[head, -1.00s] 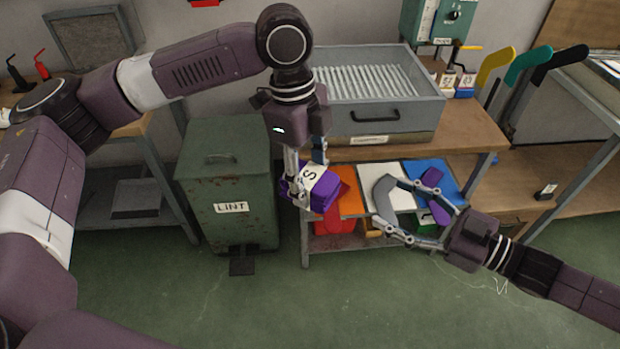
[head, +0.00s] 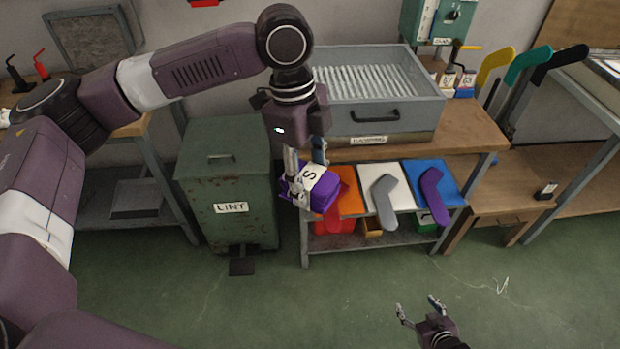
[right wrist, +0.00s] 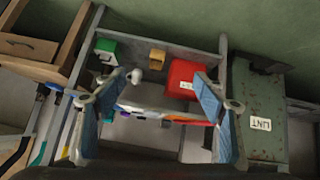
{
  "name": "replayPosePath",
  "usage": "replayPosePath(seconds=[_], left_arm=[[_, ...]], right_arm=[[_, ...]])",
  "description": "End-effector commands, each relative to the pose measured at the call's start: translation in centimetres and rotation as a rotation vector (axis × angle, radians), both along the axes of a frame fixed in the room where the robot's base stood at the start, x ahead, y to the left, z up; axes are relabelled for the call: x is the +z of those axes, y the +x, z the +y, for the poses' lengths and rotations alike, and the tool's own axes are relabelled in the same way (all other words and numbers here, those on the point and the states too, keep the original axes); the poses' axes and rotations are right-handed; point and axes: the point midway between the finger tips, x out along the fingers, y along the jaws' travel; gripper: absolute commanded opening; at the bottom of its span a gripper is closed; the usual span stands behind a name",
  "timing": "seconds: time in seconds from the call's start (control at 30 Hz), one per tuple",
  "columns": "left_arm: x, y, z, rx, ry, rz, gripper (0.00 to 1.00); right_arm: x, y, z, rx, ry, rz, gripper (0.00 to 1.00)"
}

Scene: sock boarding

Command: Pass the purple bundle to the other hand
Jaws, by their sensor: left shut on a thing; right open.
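The purple bundle (head: 318,188) has a white band marked S. My left gripper (head: 304,182) is shut on it and holds it in front of the bench's left end, beside the orange mat. My right gripper (head: 420,308) is open and empty, low over the floor at the bottom of the head view, well apart from the bundle. Its two spread fingers also show in the right wrist view (right wrist: 155,100), with the bench beyond them. The bundle cannot be made out in the right wrist view.
Orange, white (head: 372,176) and blue (head: 454,170) mats lie along the bench front with red, grey (head: 385,200) and purple (head: 433,195) socks. A green LINT bin (head: 228,165) stands left of the bench. A grey drawer box (head: 385,105) sits behind. The green floor in front is clear.

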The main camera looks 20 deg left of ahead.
Motion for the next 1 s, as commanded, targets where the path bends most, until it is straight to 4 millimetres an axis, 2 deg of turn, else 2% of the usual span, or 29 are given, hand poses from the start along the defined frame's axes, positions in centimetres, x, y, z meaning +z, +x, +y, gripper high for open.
replayPosePath(seconds=[0.03, 0.1, 0.17, 0.3, 0.37, 0.5, 0.7, 0.8, 0.9, 1.0], left_arm=[[0.0, 0.0, 0.0, 0.000, 0.000, -0.001, 0.18], [0.0, 0.0, 0.0, 0.000, 0.000, -0.001, 0.18], [0.0, 0.0, 0.0, 0.000, 0.000, -0.001, 0.18], [0.0, 0.0, 0.0, 0.000, 0.000, -0.001, 0.18], [0.0, 0.0, 0.0, 0.000, 0.000, -0.001, 0.18], [0.0, 0.0, 0.0, 0.000, 0.000, -0.001, 0.18], [0.0, 0.0, 0.0, 0.000, 0.000, -0.001, 0.18], [0.0, 0.0, 0.0, 0.000, 0.000, -0.001, 0.18], [0.0, 0.0, 0.0, 0.000, 0.000, 0.000, 0.18], [0.0, 0.0, 0.0, 0.000, 0.000, 0.000, 0.18]], right_arm=[[-2.0, -2.4, -0.5, -0.027, -0.009, 0.050, 0.65], [-4.4, -5.3, -1.2, -0.057, -0.025, 0.110, 0.65], [-6.3, -8.0, -1.7, -0.083, -0.036, 0.163, 0.65], [-10.1, -14.6, -2.6, -0.132, -0.061, 0.285, 0.65], [-11.4, -17.6, -2.8, -0.152, -0.069, 0.338, 0.65], [-14.2, -24.7, -3.0, -0.192, -0.088, 0.461, 0.65], [-16.5, -34.0, -2.8, -0.235, -0.106, 0.614, 0.65], [-17.0, -37.3, -2.5, -0.248, -0.110, 0.668, 0.65], [-17.3, -39.5, -2.3, -0.255, -0.114, 0.704, 0.65], [-17.4, -40.6, -2.2, -0.259, -0.115, 0.723, 0.65]])
